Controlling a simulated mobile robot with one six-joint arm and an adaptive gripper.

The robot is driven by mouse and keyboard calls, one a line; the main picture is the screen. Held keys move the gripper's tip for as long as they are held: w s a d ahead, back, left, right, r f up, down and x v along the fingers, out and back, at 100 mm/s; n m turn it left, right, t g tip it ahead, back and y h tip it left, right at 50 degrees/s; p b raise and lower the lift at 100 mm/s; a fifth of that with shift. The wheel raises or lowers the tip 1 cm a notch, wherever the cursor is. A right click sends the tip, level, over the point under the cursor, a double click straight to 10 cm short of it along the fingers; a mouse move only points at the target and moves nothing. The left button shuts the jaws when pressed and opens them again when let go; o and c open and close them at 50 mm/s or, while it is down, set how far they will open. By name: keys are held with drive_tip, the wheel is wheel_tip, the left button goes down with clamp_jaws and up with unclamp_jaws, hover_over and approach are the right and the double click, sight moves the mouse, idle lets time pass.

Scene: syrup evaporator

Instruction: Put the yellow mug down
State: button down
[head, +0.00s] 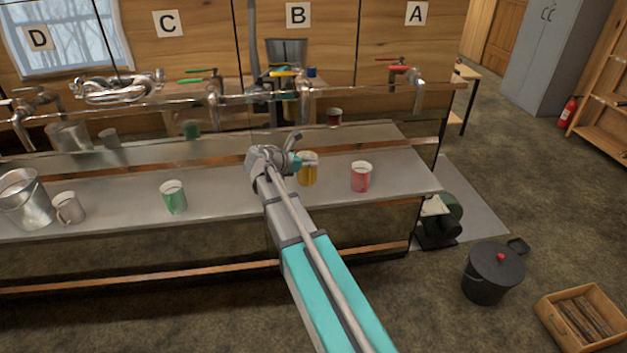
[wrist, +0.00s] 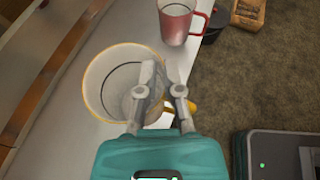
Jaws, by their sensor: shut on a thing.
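The yellow mug (head: 309,171) is upright over the grey shelf in the head view, left of the red mug. In the wrist view the yellow mug (wrist: 92,78) shows its pale inside and yellow rim, and looks empty. My gripper (head: 294,160) is at the mug's near left side in the head view. In the wrist view my gripper (wrist: 163,88) is shut on the mug's wall near the yellow handle, with one finger inside the rim. I cannot tell whether the mug's base touches the shelf.
The red mug (head: 361,177) stands close by on the right. Taps and a pipe run behind. A black pot (head: 492,275) is on the floor.

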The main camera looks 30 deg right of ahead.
drive_tip(key=shift+w+d+f+b, duration=0.3)
drive_tip(key=shift+w+f+b, duration=0.3)
drive_tip(key=shift+f, duration=0.2)
drive_tip(key=shift+w+d+f+b, duration=0.25)
drive_tip(key=shift+w+f+b, duration=0.35)
drive_tip(key=shift+f, duration=0.2)
drive_tip(key=shift+w+d+f+b, duration=0.15)
drive_tip(key=shift+w+f+b, duration=0.15)
drive_tip(key=shift+f+b, duration=0.2)
drive_tip(key=shift+w+f+b, duration=0.1)
drive_tip(key=shift+f+b, duration=1.4)
drive_tip(key=shift+f, duration=0.1)
drive_tip(key=c, duration=0.8)
unclamp_jaws()
drive_tip(key=shift+r, duration=0.2)
drive_tip(key=p+v, duration=0.4)
drive_tip(key=v, duration=0.8)
drive_tip(key=shift+p, duration=0.3)
